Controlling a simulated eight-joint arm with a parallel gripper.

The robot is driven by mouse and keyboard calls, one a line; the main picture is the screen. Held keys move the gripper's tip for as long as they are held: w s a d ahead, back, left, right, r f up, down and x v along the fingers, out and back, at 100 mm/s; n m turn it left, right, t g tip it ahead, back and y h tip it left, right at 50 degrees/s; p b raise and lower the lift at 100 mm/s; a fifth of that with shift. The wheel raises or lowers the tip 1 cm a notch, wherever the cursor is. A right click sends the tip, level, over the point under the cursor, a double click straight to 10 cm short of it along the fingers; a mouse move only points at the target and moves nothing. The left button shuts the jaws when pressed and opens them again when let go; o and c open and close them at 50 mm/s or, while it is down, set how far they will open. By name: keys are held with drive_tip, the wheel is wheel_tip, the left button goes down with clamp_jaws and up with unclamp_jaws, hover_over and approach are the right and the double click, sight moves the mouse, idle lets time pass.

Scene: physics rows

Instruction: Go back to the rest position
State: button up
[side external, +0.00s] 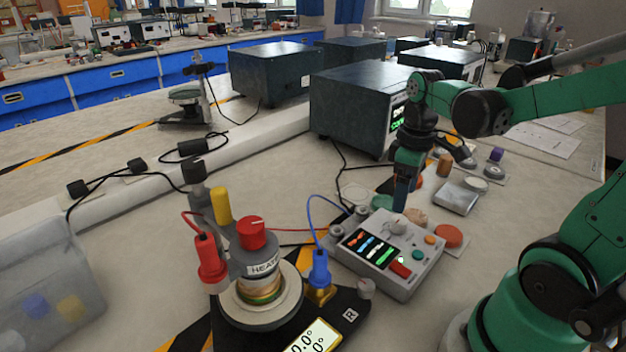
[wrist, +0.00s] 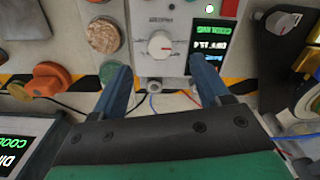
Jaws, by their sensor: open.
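My gripper (side external: 402,193) has blue fingers that point down behind the grey control box (side external: 425,277) in the side view. In the wrist view my gripper (wrist: 162,78) has its two fingers spread apart with nothing held between them. The control box (wrist: 150,20) lies beyond the fingertips there, with its white knob (wrist: 160,45) between them. Its lit screen (side external: 370,248) faces up in the side view. I cannot tell the exact height of the fingertips above the bench.
A heater apparatus (side external: 256,264) with red and blue plugs stands left of the control box. A dark instrument (side external: 350,105) stands behind my gripper. A clear bin (side external: 60,270) is at the left. Cables cross the bench. Discs and small parts lie near the box.

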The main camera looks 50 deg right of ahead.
drive_tip(key=w+a+r+m+t, duration=0.1)
drive_tip(key=w+a+t, duration=0.1)
drive_tip(key=a, duration=0.3)
drive_tip(key=w+a+r+m+t, duration=0.1)
drive_tip(key=a+r+t, duration=0.1)
drive_tip(key=a+t, duration=0.3)
drive_tip(key=shift+w+a, duration=0.4)
drive_tip(key=shift+a, duration=0.05)
